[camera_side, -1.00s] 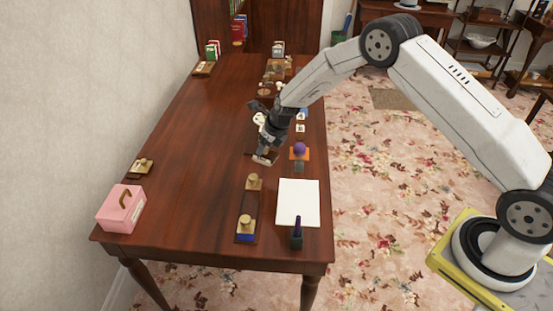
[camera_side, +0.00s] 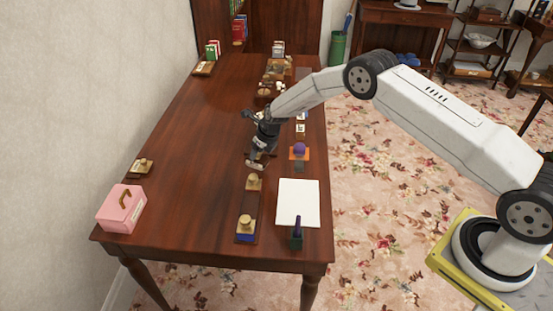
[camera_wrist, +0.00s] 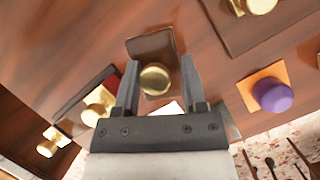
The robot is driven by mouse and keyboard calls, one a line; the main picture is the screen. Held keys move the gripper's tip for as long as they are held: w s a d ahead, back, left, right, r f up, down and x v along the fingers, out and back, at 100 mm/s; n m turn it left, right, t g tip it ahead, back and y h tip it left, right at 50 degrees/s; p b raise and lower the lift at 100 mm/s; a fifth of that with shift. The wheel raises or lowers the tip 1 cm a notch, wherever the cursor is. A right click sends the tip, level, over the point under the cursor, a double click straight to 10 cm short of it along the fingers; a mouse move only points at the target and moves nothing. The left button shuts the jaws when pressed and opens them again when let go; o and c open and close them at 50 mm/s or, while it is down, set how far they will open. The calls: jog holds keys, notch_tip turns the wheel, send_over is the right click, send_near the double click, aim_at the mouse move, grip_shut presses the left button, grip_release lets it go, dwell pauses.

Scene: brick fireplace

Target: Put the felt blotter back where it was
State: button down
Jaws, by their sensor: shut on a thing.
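A small brown blotter with a round brass knob (camera_wrist: 155,78) sits between the two fingers of my gripper (camera_wrist: 160,85) in the wrist view. The fingers are shut on the knob, and the brown plate extends beyond it. Its underside is hidden, so I cannot see the felt. In the side view my gripper (camera_side: 258,162) is low over the middle of the desk, behind the dark tray and left of the orange mat. I cannot tell whether the blotter touches the desk.
A dark tray (camera_side: 247,205) bears two brass-knobbed pieces. A white sheet (camera_side: 297,200), a dark holder (camera_side: 296,240) and an orange mat (camera_side: 307,153) with a purple ball lie right. A pink box (camera_side: 121,208) and another knobbed piece (camera_side: 142,165) stand left. The desk's left middle is clear.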

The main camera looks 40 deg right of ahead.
aim_at(258, 158)
jog(key=shift+f, duration=1.55)
jog(key=shift+f, duration=0.15)
jog(key=shift+c, duration=0.7)
grip_release()
jog(key=shift+r, duration=0.2)
jog(key=shift+v, duration=1.05)
jog(key=v, duration=0.9)
jog(key=shift+s+r, duration=0.2)
jog(key=shift+r, duration=0.15)
jog(key=shift+d, duration=0.1)
